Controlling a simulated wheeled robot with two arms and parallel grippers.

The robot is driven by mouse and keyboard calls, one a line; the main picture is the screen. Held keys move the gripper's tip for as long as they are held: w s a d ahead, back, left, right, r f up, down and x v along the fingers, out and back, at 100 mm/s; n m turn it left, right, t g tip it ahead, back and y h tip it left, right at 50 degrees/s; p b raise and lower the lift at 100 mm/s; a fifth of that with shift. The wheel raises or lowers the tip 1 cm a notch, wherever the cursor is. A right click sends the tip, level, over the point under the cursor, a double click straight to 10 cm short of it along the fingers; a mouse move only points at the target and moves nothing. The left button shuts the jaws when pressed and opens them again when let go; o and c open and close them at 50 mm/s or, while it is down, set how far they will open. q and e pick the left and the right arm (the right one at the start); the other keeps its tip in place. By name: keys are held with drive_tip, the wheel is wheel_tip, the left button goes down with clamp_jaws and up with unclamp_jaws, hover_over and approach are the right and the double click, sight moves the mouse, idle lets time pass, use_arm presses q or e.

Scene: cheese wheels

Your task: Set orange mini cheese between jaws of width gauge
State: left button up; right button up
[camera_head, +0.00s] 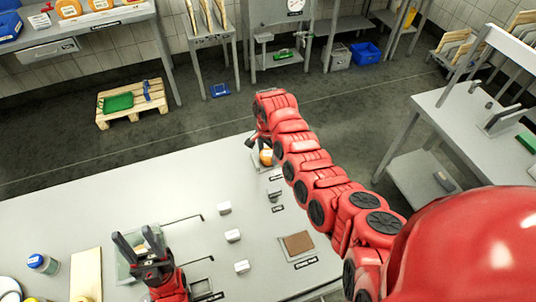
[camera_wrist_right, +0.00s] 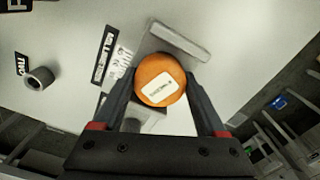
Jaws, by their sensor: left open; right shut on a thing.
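The orange mini cheese (camera_wrist_right: 161,80) is a small round wheel with a white label, between the fingers of my right gripper (camera_wrist_right: 160,88) in the right wrist view. My right gripper (camera_head: 262,146) is shut on it, and the cheese (camera_head: 266,157) also shows in the head view near the table's far edge. The width gauge (camera_wrist_right: 178,42) shows as a grey metal jaw just beyond the cheese; another grey part lies below it. Whether the cheese touches the jaws I cannot tell. My left gripper (camera_head: 137,245) is open and empty over the table's left part.
The light table (camera_head: 110,205) holds several small grey blocks (camera_head: 232,236), a brown square mat (camera_head: 298,243), a blue-lidded jar (camera_head: 42,263) and a cream board (camera_head: 86,275). The table's far left is clear.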

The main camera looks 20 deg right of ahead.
drive_tip(key=o, duration=1.4)
drive_tip(key=shift+f, duration=0.1)
